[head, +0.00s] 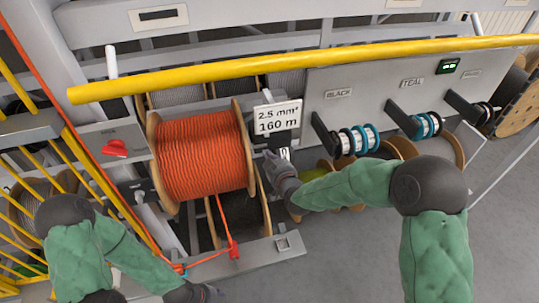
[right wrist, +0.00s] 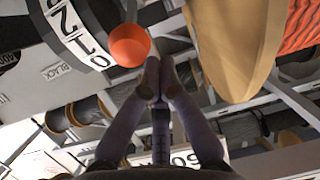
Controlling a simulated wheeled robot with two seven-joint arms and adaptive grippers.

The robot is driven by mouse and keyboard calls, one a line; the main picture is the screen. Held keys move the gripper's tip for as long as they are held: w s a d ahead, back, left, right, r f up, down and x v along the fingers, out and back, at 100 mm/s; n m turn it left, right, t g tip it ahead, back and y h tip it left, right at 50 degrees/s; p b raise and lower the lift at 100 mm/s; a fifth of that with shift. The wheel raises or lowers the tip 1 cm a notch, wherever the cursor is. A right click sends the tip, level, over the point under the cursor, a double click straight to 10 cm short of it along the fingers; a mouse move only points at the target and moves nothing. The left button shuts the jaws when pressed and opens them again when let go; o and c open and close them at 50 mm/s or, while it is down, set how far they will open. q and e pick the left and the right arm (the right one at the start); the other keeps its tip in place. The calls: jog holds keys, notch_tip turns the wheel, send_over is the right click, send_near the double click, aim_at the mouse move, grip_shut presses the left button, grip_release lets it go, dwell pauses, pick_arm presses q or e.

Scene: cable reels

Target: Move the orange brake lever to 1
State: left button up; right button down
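In the right wrist view the orange brake lever shows as a round orange knob (right wrist: 129,45). It sits beside a white curved number scale (right wrist: 76,36) marked 0, 1 and 2, nearest the 0. My right gripper (right wrist: 158,72) has its fingertips together just right of and below the knob; I cannot tell whether they touch it. Nothing shows between the fingers. In the head view my right gripper (head: 271,166) is beside the orange cable reel (head: 203,155), and the lever knob is not visible there. My left gripper (head: 203,293) is low at the bottom edge; its fingers are unclear.
A yellow rail (head: 300,64) crosses above the reels. A sign (head: 277,117) reads 2.5 mm² 160 m. A red switch (head: 115,148) is at left. Orange cable runs down to a red clip (head: 233,250). Open floor (head: 340,250) lies at lower right.

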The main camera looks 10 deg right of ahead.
jog(key=s+f+b, duration=0.1)
jog(key=b, duration=0.3)
jog(key=shift+d+f+t, duration=0.1)
jog(key=shift+f+t, duration=0.1)
jog(key=shift+t, duration=0.2)
pick_arm(q)
notch_tip(320, 180, down, 4)
jog(key=shift+f, duration=0.1)
pick_arm(e)
jog(key=shift+w+r, duration=0.1)
jog(key=shift+r, duration=0.1)
jog(key=shift+w+d+r, duration=0.1)
jog(key=shift+w+r, duration=0.1)
jog(key=shift+r, duration=0.1)
pick_arm(q)
jog(key=shift+s+a, duration=0.2)
jog(key=shift+a, duration=0.6)
pick_arm(e)
jog(key=s+r, duration=0.4)
jog(key=s, duration=0.4)
jog(key=shift+s+r, duration=0.2)
jog(key=shift+r, duration=0.05)
